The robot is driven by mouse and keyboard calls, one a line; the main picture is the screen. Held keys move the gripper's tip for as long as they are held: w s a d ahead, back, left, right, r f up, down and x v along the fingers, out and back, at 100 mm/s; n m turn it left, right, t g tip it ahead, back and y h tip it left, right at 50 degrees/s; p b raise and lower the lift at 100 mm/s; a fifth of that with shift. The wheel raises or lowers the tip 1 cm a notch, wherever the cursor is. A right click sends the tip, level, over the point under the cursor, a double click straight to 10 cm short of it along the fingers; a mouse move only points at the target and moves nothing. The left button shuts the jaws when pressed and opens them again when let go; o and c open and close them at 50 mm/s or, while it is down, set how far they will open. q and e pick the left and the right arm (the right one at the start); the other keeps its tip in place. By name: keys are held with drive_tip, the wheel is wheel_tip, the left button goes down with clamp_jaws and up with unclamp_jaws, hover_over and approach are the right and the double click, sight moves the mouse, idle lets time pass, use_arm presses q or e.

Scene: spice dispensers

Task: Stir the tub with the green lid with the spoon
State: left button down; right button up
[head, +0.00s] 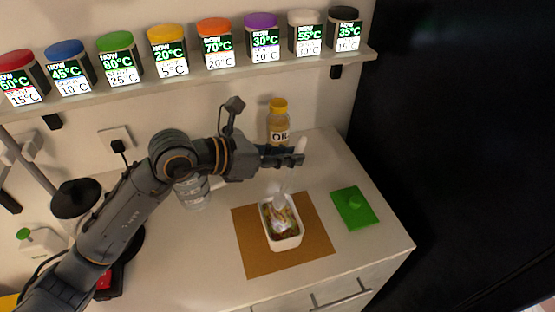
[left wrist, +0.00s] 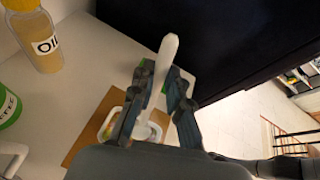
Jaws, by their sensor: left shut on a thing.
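The open white tub (head: 282,230) stands on a brown mat (head: 250,258) and holds mixed food. Its green lid (head: 354,208) lies flat on the counter to the right of the mat. My left gripper (head: 298,158) is above the tub, shut on the upper part of a pale spoon (head: 286,187). The spoon slants down, and its lower end reaches into the tub among the food. In the left wrist view the spoon's handle (left wrist: 158,75) stands between the fingers, and the tub (left wrist: 112,126) shows partly behind them. My right gripper is not in view.
An oil bottle (head: 278,122) with a yellow cap stands behind the gripper. A clear container (head: 193,192) stands left of the mat, under my arm. A shelf (head: 190,83) of spice dispensers runs along the wall above. The counter's front right corner is clear.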

use_arm(q)
drive_tip(key=shift+d+f, duration=0.2)
drive_tip(key=shift+w+d+f, duration=0.15)
drive_tip(key=shift+w+f, duration=0.05)
drive_tip(key=shift+f, duration=0.05)
wheel_tip(320, 180, down, 8)
drive_tip(key=b, duration=0.7)
drive_tip(key=shift+s+a, duration=0.3)
drive_tip(key=shift+a, duration=0.1)
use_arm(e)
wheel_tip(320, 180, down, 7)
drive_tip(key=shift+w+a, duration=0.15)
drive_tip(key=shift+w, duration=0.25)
use_arm(q)
drive_tip(key=shift+f, duration=0.1)
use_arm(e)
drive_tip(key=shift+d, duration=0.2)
